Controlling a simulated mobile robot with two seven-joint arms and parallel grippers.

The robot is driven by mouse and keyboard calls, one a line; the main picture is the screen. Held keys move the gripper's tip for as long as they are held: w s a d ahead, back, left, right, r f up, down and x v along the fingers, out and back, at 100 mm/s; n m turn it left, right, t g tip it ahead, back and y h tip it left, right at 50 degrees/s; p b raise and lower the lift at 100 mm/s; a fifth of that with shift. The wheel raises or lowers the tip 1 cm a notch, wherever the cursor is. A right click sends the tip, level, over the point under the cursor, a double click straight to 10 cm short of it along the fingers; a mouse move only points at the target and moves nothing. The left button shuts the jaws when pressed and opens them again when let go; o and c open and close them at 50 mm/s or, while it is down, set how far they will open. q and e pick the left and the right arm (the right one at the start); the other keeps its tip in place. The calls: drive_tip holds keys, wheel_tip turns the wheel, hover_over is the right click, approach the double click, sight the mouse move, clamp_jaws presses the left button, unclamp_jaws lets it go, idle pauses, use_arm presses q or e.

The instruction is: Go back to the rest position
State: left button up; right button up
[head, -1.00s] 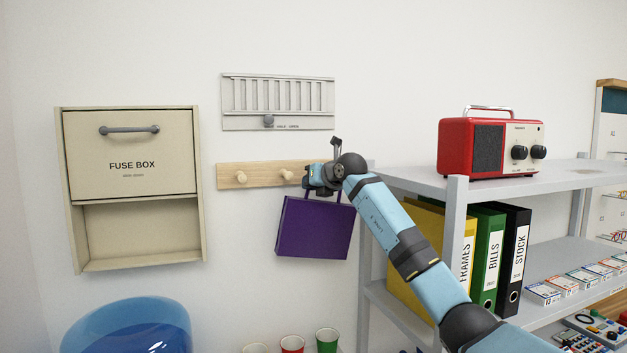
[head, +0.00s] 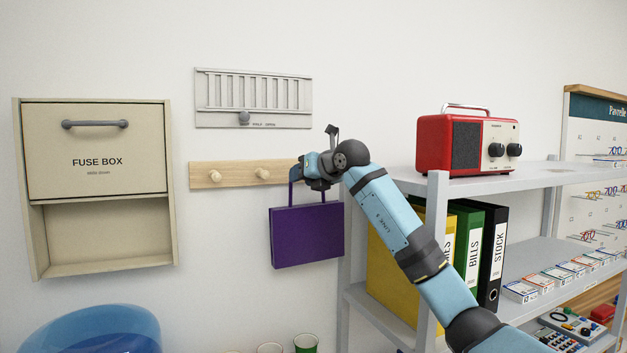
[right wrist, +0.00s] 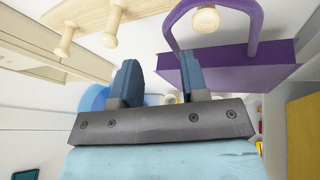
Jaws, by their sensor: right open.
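A purple bag (head: 307,236) hangs below the right part of a wooden peg rail (head: 236,176). In the right wrist view the bag (right wrist: 235,68) has its handle around a round peg (right wrist: 206,18). My right gripper (head: 306,172) is in front of the rail's right part and hides the handle's top in the head view. In the right wrist view its two fingers (right wrist: 162,80) are apart with nothing between them. The right finger overlaps the bag's edge in the picture; I cannot tell if they touch. My left gripper is not in view.
A grey shelf (head: 400,180) stands close right of the bag, holding a red radio (head: 468,142) and binders (head: 492,255). A fuse box (head: 97,180) and a grey wall panel (head: 253,97) are on the wall. A blue tub (head: 90,330) and cups (head: 305,344) are below.

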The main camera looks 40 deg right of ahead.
drive_tip(key=v, duration=0.5)
drive_tip(key=shift+b, duration=0.4)
